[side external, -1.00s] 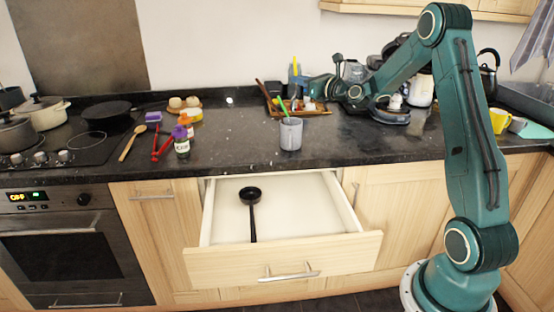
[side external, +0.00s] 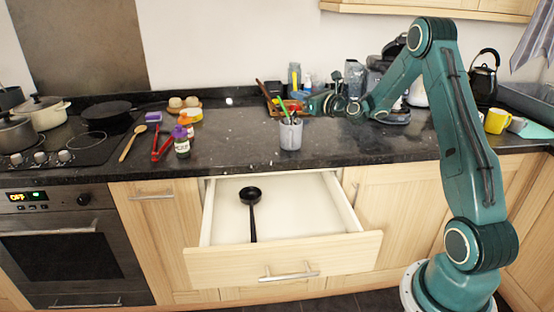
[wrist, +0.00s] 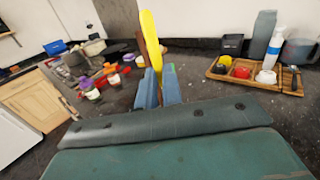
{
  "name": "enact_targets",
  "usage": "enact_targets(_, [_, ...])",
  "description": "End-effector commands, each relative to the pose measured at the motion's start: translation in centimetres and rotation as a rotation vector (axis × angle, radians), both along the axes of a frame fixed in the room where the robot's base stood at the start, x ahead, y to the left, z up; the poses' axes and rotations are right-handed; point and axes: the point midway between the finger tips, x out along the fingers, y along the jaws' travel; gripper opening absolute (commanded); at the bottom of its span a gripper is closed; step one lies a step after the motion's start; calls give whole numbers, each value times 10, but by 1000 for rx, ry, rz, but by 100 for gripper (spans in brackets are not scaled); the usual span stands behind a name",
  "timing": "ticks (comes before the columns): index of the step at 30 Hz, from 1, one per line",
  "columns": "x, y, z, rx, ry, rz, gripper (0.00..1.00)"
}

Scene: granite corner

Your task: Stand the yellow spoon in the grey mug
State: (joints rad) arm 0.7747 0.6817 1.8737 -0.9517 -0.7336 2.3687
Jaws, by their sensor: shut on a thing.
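The yellow spoon (wrist: 150,40) stands roughly upright in the wrist view. My gripper (wrist: 157,90) is shut on it, with the blue fingers around its lower visible part. In the side view my gripper (side external: 308,104) is low, just behind and above the rim of the grey mug (side external: 290,135). The mug stands upright on the dark counter with a green utensil (side external: 284,108) sticking out of it. The mug is not clear in the wrist view. The spoon's lower end is hidden, so I cannot tell whether it is inside the mug.
A wooden tray (wrist: 225,75) with containers and a white bottle (wrist: 270,65) lies behind the mug. Bottles (side external: 182,142), red tongs (side external: 160,148) and a wooden spoon (side external: 131,144) lie left. The open drawer (side external: 295,215) holds a black ladle (side external: 251,205).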

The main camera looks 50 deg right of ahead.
Motion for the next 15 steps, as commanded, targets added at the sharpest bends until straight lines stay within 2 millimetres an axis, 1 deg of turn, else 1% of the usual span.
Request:
enact_targets(9, [0,0,-16,2,1,-1,0])
enact_targets(15, [0,0,-23,1,0,-1,0])
